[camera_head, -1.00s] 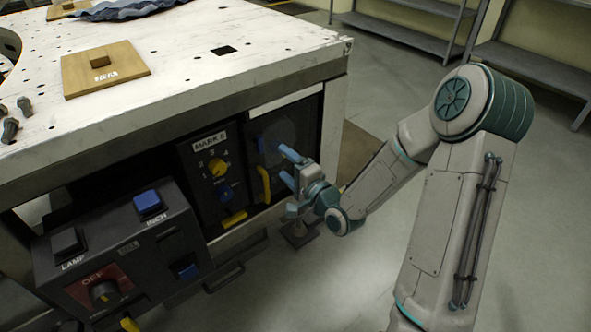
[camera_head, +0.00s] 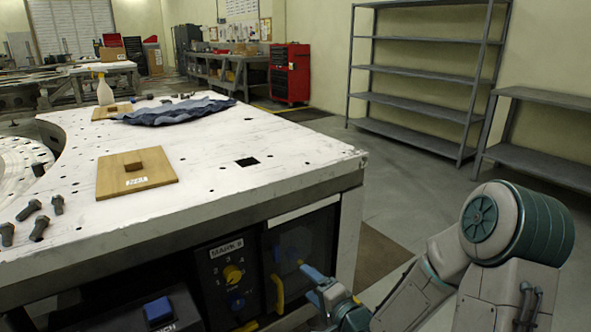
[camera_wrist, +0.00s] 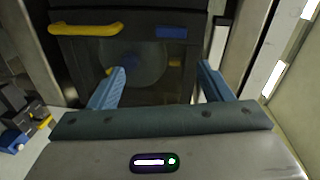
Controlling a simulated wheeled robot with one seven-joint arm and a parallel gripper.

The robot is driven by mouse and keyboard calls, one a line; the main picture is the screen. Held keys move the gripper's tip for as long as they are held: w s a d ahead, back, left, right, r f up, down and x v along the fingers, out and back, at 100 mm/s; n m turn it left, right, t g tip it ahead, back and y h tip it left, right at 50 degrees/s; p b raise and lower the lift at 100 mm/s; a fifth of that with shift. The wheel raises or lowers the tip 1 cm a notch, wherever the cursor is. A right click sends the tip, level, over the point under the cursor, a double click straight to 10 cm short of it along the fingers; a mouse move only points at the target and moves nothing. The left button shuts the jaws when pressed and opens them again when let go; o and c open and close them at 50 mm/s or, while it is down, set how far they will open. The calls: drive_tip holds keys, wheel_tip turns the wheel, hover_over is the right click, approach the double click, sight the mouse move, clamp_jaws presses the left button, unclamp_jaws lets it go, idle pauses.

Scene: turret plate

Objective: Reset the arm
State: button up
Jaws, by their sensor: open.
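My arm reaches in from the right in the head view, bent low beside the bench. My gripper (camera_head: 312,285) is open, with its two blue fingers apart and nothing visible between them. It is in front of a dark panel with a round window (camera_head: 300,243) at the bench's right front. In the wrist view my gripper (camera_wrist: 162,76) points at this round window (camera_wrist: 140,65), with a yellow handle (camera_wrist: 85,29) at the upper left. The wrist view does not show clearly whether the fingertips touch the panel.
The white bench top (camera_head: 230,190) carries a wooden board (camera_head: 115,180), a blue cloth (camera_head: 175,111) and several dark bolts. Grey shelves (camera_head: 420,105) stand behind. Open floor (camera_head: 400,185) lies right of the bench.

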drive_tip(key=s+d+r+n+g+h+p, duration=0.3)
drive_tip(key=d+r+h+p, duration=0.1)
drive_tip(key=r+p, duration=0.15)
drive_tip(key=s+d+r+n+g+h+p, duration=0.25)
drive_tip(key=d+r+h+p, duration=0.2)
drive_tip(key=r, duration=0.25)
drive_tip(key=s+d+r+n+g+p, duration=0.1)
drive_tip(key=s+r+n+g+p, duration=0.3)
drive_tip(key=s+r, duration=1.2)
drive_tip(key=s+g+p, duration=0.1)
drive_tip(key=p, duration=0.3)
drive_tip(key=shift+s+d+r+g, duration=0.15)
drive_tip(key=shift+s+d+g, duration=0.05)
drive_tip(key=shift+s+g, duration=0.15)
drive_tip(key=shift+w+h, duration=0.1)
drive_tip(key=shift+h, duration=0.15)
